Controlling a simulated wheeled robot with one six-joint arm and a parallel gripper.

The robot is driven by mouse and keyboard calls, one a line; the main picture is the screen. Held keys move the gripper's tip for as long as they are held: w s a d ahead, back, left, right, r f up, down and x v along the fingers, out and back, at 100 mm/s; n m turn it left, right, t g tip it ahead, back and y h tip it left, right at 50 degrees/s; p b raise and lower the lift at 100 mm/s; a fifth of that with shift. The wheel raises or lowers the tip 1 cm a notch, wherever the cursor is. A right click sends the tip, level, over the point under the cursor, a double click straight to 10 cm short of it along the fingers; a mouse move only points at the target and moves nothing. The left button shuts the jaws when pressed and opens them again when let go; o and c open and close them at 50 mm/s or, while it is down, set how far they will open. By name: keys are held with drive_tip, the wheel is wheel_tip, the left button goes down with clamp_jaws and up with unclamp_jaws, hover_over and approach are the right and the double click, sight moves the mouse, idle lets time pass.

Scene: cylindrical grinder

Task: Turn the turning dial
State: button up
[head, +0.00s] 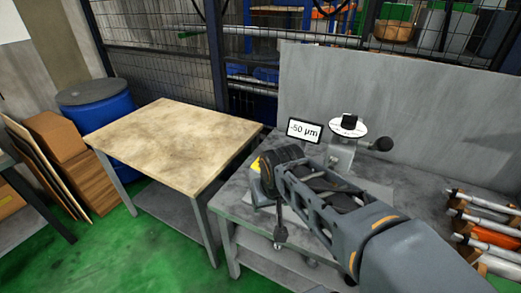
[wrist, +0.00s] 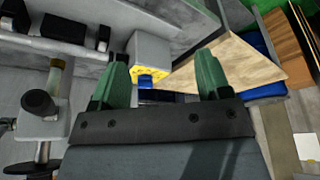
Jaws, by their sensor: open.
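A white marked disc with a black knob (head: 348,125), which looks like the turning dial, stands on a grey mount on the workbench at centre right in the head view. A small display (head: 304,130) left of it reads -50 µm. My gripper (wrist: 162,62) is open, its two green fingers apart and nothing held. In the head view my arm hides its fingertips. Beyond the fingers in the wrist view is a grey box with a yellow face (wrist: 152,48) and a blue piece. I cannot make out the dial for sure in the wrist view.
A black ball handle (head: 383,144) sticks out right of the dial. A grey panel (head: 410,110) stands behind. Several rods and tools (head: 485,225) lie at the right. A wooden-topped table (head: 175,143) and a blue barrel (head: 100,108) stand at left; green floor is free in front.

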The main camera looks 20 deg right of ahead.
drive_tip(key=shift+o, duration=0.4)
drive_tip(key=w+d+r+m+h+p, duration=0.1)
drive_tip(key=w+d+r+m, duration=0.1)
drive_tip(key=w, duration=0.9)
drive_tip(key=shift+w+d+r+m, duration=0.15)
drive_tip(key=shift+d+r+m, duration=0.25)
drive_tip(key=shift+d+r, duration=0.45)
drive_tip(key=w+d+m+h+p, duration=0.15)
drive_tip(key=w+d, duration=0.25)
drive_tip(key=w, duration=0.6)
drive_tip(key=shift+m+y, duration=0.25)
drive_tip(key=shift+m, duration=0.4)
drive_tip(key=x, duration=0.4)
drive_tip(key=p+x, duration=0.1)
drive_tip(key=x, duration=0.3)
drive_tip(key=d+p+x, duration=0.1)
drive_tip(key=x, duration=0.4)
drive_tip(key=shift+w+a+r, duration=0.1)
drive_tip(key=shift+w+r, duration=0.15)
drive_tip(key=shift+w, duration=0.1)
drive_tip(key=shift+x, duration=0.85)
drive_tip(key=c, duration=0.9)
